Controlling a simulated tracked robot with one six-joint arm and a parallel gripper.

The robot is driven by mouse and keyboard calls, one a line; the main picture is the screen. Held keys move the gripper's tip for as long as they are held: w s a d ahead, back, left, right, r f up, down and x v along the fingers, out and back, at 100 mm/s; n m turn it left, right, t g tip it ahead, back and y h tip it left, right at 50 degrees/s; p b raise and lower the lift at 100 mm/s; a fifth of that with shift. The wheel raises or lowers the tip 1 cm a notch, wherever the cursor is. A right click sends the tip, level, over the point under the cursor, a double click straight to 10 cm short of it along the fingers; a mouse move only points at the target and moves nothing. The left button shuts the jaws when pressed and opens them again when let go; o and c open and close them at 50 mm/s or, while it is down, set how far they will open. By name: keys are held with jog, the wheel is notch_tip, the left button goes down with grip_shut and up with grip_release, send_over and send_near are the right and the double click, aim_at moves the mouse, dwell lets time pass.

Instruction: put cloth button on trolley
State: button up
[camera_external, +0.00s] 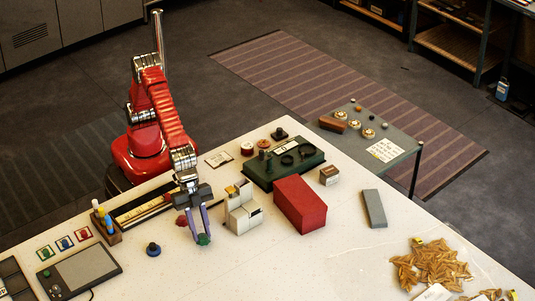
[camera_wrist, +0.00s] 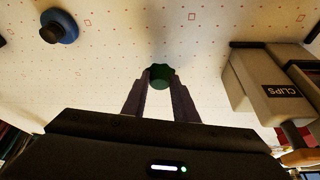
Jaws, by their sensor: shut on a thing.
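A small green scalloped button (camera_external: 203,239), which I take for the cloth button, is between the fingertips of my gripper (camera_external: 201,232). My gripper points down near the table's front left and is shut on it. In the wrist view the green button (camera_wrist: 160,76) sits at the tips of the two fingers (camera_wrist: 159,82); whether it touches the table I cannot tell. The trolley (camera_external: 402,143) is a grey-topped stand beyond the table's far edge, to the right, with several small round things and a note on it.
A white clips holder (camera_external: 243,216) stands close right of my gripper, also in the wrist view (camera_wrist: 270,88). A red box (camera_external: 300,205) and green tray (camera_external: 262,174) lie toward the trolley. A blue knobbed piece (camera_external: 153,249) is at left. Bare white tabletop (camera_external: 340,250) lies front right.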

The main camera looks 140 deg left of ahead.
aim_at(201, 236)
jog(key=shift+f, duration=1.5)
jog(key=o, duration=1)
jog(key=shift+f, duration=0.1)
jog(key=shift+o, duration=0.2)
jog(key=v, duration=1.2)
jog(key=shift+a, duration=0.1)
